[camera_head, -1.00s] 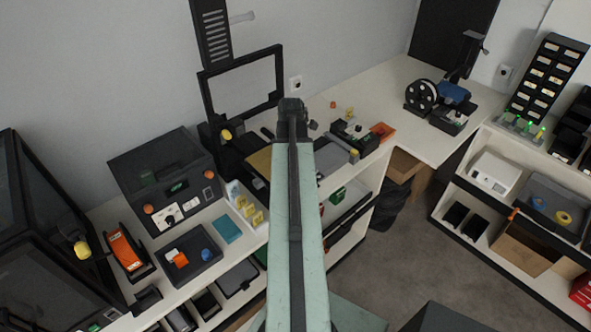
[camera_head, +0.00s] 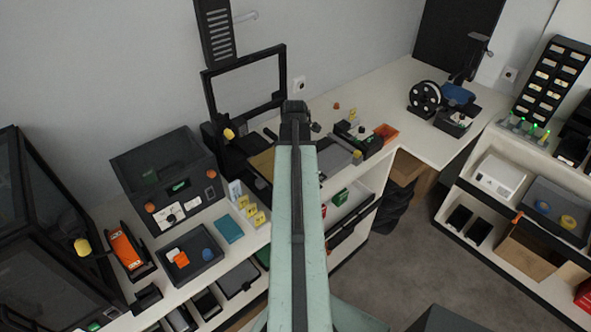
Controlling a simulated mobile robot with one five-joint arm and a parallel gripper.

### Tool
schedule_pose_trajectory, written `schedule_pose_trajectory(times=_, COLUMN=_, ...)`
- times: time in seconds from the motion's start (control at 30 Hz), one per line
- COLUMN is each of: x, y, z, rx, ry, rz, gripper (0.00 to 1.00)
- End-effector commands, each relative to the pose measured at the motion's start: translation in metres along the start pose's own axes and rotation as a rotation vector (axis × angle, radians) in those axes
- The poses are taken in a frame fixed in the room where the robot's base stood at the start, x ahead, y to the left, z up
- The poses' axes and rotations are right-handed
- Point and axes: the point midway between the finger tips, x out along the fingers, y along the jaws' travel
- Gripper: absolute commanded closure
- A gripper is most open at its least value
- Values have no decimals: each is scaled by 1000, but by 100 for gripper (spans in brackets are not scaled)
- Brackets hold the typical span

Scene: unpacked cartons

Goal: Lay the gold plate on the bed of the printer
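The printer (camera_head: 242,77) is a black upright frame with a dark base at the back of the left bench. A flat, dull gold plate (camera_head: 262,160) shows low at the frame's foot, just left of my arm. My arm covers its right side, so I cannot tell whether it lies on the bed or beside it. The bed itself is not clearly visible. My arm reaches up the middle of the view, and its dark end (camera_head: 295,110) is over the bench, right of the frame. The fingers are hidden behind it, and no held object shows.
A black box with knobs (camera_head: 168,175), a dark tray (camera_head: 190,252) and yellow tags (camera_head: 250,212) stand left of my arm.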

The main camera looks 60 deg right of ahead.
Motion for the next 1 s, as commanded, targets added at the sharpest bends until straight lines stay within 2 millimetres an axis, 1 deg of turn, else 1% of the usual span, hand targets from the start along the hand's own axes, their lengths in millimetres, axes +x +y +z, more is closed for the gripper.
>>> schedule_pose_trajectory(times=0.03, x=3, y=0, z=0, rx=0, ry=0, rz=0, gripper=100)
schedule_pose_trajectory(times=0.4, x=14, y=0, z=0, rx=1, ry=0, rz=0, gripper=100)
schedule_pose_trajectory(times=0.43, x=12, y=0, z=0, rx=1, ry=0, rz=0, gripper=65)
schedule_pose_trajectory(times=0.5, x=12, y=0, z=0, rx=1, ry=0, rz=0, gripper=48)
schedule_pose_trajectory(times=0.83, x=11, y=-1, z=1, rx=2, ry=0, rz=0, gripper=48)
schedule_pose_trajectory(times=1.0, x=1, y=-1, z=1, rx=2, ry=0, rz=0, gripper=48)
